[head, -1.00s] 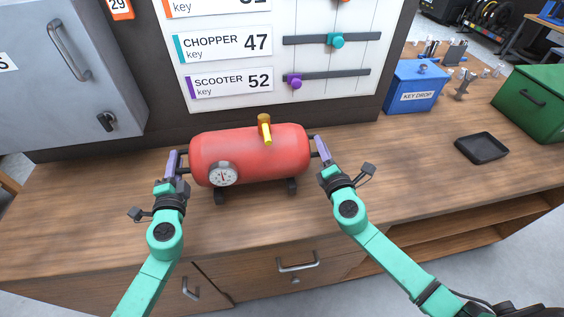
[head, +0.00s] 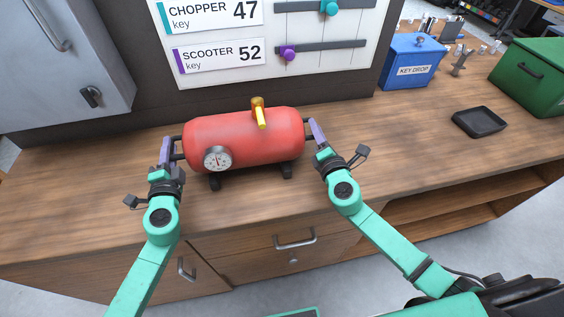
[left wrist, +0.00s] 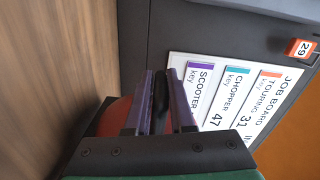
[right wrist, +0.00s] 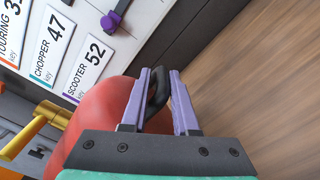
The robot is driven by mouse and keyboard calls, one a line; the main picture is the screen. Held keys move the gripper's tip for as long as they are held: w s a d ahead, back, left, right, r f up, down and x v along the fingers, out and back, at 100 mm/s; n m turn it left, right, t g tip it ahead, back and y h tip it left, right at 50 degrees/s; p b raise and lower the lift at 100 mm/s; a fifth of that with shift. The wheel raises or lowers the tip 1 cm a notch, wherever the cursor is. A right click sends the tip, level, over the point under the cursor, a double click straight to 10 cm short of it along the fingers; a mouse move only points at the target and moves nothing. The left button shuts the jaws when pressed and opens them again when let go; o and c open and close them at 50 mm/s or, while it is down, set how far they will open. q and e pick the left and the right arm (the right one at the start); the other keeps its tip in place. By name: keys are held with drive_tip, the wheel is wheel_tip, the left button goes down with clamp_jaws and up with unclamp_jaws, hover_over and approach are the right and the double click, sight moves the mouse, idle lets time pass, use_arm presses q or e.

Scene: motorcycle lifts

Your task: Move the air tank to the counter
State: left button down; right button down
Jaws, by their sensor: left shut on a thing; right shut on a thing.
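The red air tank (head: 245,139), with a round gauge and a yellow valve on top, is at the counter (head: 400,165) in the head view. Its black feet look to be on or just over the wood; I cannot tell which. My left gripper (head: 169,152) is shut on the tank's left handle, a black bar between the purple fingers (left wrist: 160,103) in the left wrist view. My right gripper (head: 316,133) is shut on the right handle (right wrist: 157,92). The tank also shows in the right wrist view (right wrist: 100,110).
The job board (head: 225,30) stands behind the tank. A grey cabinet (head: 70,60) is at the left. A blue key drop box (head: 411,62), a black tray (head: 480,122) and a green box (head: 533,78) are at the right.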

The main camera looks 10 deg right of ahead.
use_arm(q)
drive_tip(key=shift+d+f+b, duration=0.1)
drive_tip(key=shift+f+b, duration=0.25)
drive_tip(key=shift+f, duration=0.25)
use_arm(e)
drive_tip(key=shift+a+f, duration=0.1)
drive_tip(key=shift+f, duration=0.5)
use_arm(q)
drive_tip(key=c, duration=0.8)
unclamp_jaws()
use_arm(e)
drive_tip(key=c, duration=0.7)
unclamp_jaws()
use_arm(q)
drive_tip(key=shift+o, duration=0.2)
drive_tip(key=shift+r, duration=0.1)
use_arm(e)
drive_tip(key=shift+r, duration=0.1)
use_arm(q)
drive_tip(key=shift+s, duration=0.1)
